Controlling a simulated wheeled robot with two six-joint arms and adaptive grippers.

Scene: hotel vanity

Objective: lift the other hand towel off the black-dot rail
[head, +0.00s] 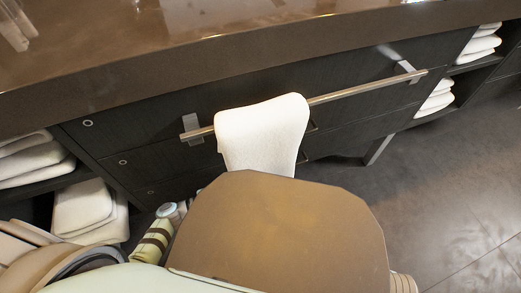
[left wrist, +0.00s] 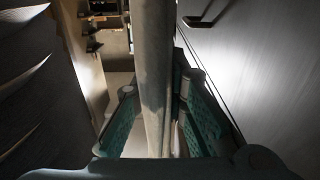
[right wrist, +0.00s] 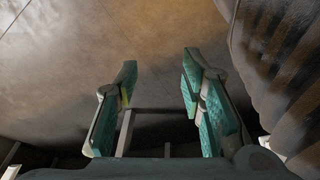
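In the head view one white hand towel (head: 262,125) hangs over the metal rail (head: 350,92) on the dark drawer front, near its left end. The brown seat hides its lower end. I see no black dot on the rail. Neither gripper shows in the head view. In the left wrist view my left gripper (left wrist: 156,85) has its fingers apart, with a grey upright strip (left wrist: 153,60) between them. It looks like the towel seen edge-on in shadow, but I cannot be sure. My right gripper (right wrist: 158,75) is open and empty above the floor.
A brown seat (head: 280,230) stands close in front of the rail. Its dark pleated side (right wrist: 285,45) fills the right of the right wrist view. Folded white towels (head: 85,208) lie on shelves at the left, others (head: 480,45) at the right. Floor (head: 440,190) at right is clear.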

